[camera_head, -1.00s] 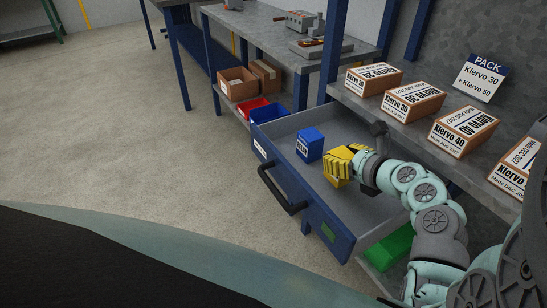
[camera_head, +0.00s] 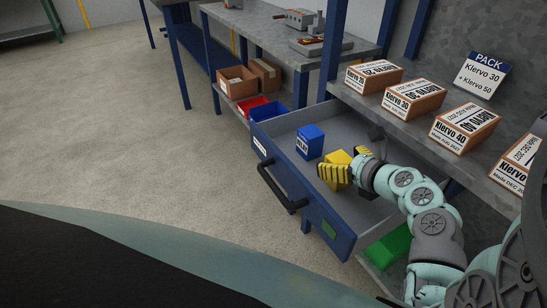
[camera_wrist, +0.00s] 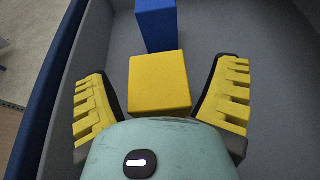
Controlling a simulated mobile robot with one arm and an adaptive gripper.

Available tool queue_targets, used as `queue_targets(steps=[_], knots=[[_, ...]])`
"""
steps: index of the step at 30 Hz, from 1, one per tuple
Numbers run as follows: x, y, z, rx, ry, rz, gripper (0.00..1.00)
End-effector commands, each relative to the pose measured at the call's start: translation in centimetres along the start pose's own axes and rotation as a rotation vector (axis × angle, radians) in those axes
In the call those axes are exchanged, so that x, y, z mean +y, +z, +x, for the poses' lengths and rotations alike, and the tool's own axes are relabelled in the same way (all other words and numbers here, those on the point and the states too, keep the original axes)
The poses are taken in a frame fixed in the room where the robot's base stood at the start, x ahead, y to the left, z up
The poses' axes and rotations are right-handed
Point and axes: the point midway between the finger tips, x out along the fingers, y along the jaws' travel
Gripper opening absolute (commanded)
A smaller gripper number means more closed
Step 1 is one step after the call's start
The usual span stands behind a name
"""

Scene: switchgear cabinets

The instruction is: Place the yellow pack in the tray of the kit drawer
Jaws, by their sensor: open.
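In the head view the yellow pack (camera_head: 339,158) is partly hidden by my gripper (camera_head: 346,170). In the wrist view my gripper (camera_wrist: 161,105) is open, with one yellow-padded finger on each side of the yellow pack and a gap on both sides. The blue pack (camera_head: 310,142) stands in the same tray; it also shows in the wrist view (camera_wrist: 156,22), just beyond the yellow one.
Several Kiervo boxes (camera_head: 413,96) stand on the bench above the drawer, with a PACK sign (camera_head: 481,75). The drawer's handle (camera_head: 282,190) faces the aisle. Red (camera_head: 252,106) and blue bins (camera_head: 269,112) lie on a low shelf. The floor at left is clear.

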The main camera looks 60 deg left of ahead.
Motion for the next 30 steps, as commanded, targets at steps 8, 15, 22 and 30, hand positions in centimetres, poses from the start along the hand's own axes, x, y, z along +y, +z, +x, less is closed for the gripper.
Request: queue_targets(steps=[8, 15, 22, 30], knots=[[-0.2, 0.3, -1.0, -0.002, -0.006, 0.001, 0.86], [-0.2, 0.3, -4.8, -0.002, -0.008, 0.004, 0.86], [-0.2, 0.3, -8.4, -0.001, -0.008, 0.002, 0.86], [-0.2, 0.3, -11.3, -0.002, -0.006, 0.004, 0.86]])
